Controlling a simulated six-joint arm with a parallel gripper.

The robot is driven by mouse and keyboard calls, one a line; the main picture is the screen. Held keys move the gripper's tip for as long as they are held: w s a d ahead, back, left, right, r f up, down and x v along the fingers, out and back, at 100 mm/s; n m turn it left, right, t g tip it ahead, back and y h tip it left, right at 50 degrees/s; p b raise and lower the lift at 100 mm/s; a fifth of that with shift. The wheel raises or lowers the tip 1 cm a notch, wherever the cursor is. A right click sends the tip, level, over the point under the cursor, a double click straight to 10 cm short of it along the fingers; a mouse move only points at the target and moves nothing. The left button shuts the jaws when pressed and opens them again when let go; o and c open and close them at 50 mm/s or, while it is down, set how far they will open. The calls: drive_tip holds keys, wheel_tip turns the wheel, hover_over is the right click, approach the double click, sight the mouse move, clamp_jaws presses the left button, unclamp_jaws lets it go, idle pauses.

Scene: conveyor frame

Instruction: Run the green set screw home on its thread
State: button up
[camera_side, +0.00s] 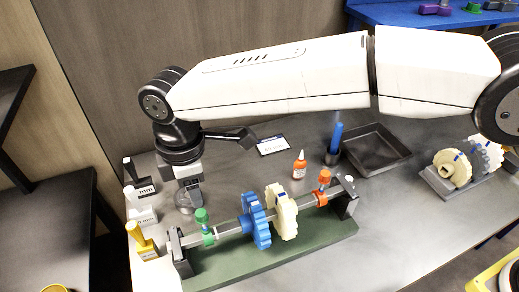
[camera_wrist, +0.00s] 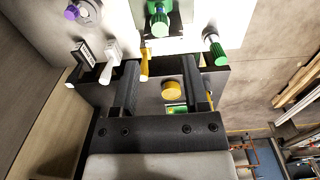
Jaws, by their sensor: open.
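The green set screw (camera_side: 202,215) stands upright in a green collar (camera_side: 208,238) near the left end of the grey shaft (camera_side: 232,231). My gripper (camera_side: 187,201) points down just behind and left of the screw in the side view, apart from it. In the wrist view my gripper (camera_wrist: 161,62) has its two dark fingers spread with nothing held between them. A green knobbed part (camera_wrist: 160,22) shows beyond the fingertips at the top centre, and another green ribbed part (camera_wrist: 216,50) is to its right. I cannot tell which is the set screw.
The shaft carries a blue gear (camera_side: 256,222), a cream gear (camera_side: 282,212) and an orange screw (camera_side: 324,177) above a green base (camera_side: 290,255). Black, white and yellow holders (camera_side: 146,246) line the left table edge. A glue bottle (camera_side: 299,165) and dark tray (camera_side: 376,150) stand behind.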

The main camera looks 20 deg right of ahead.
sight(201, 214)
wheel_tip(201, 214, down, 8)
drive_tip(key=shift+r, duration=0.2)
clamp_jaws()
drive_tip(key=m, duration=0.5)
drive_tip(key=shift+m, duration=0.3)
drive_tip(key=m, duration=0.4)
drive_tip(key=shift+m, duration=0.4)
drive_tip(key=m, duration=0.5)
drive_tip(key=shift+r, duration=0.1)
drive_tip(key=m, duration=2.5)
drive_tip(key=shift+m, duration=0.4)
unclamp_jaws()
